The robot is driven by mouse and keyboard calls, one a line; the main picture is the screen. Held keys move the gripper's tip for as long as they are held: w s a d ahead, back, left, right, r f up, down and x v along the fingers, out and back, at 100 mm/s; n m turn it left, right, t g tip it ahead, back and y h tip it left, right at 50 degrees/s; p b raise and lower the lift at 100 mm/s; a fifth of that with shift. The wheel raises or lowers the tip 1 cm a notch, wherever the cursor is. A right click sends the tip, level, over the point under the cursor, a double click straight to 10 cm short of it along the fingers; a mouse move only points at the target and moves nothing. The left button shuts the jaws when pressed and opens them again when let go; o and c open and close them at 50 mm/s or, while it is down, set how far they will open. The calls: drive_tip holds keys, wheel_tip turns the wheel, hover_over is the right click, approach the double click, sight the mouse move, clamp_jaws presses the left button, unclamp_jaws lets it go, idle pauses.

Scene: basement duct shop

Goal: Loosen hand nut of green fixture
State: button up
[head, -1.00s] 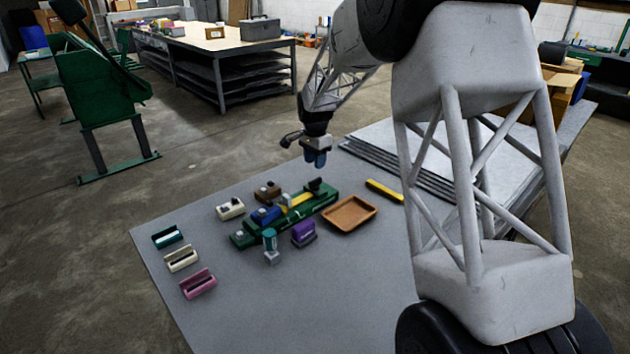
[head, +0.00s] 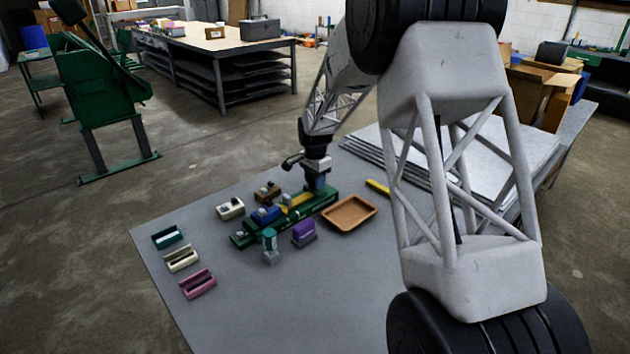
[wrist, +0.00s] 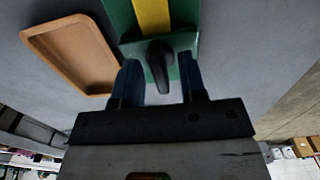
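The green fixture (head: 294,218) lies on the grey table, with a yellow bar (head: 297,200) and a blue block (head: 266,214) along it. In the wrist view its end is a green plate (wrist: 120,14) with the yellow bar (wrist: 152,15) running to a dark hand nut (wrist: 160,64) with a lever-like handle. My gripper (wrist: 160,80) is open, its two blue fingers on either side of the hand nut, with gaps visible. In the head view my gripper (head: 316,184) is at the fixture's right end and hides the nut.
A tan tray (head: 349,213) lies right of the fixture; it also shows in the wrist view (wrist: 50,42). A purple block (head: 304,233) and a teal-topped piece (head: 270,242) stand in front. Several small holders (head: 182,259) lie left. Stacked metal sheets (head: 375,150) lie behind. The front table is clear.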

drive_tip(key=shift+f, duration=0.1)
drive_tip(key=shift+c, duration=0.4)
clamp_jaws()
drive_tip(key=shift+n, duration=0.4)
drive_tip(key=n, duration=1.2)
drive_tip(key=shift+n, duration=0.3)
drive_tip(key=n, duration=0.4)
drive_tip(key=shift+n, duration=0.3)
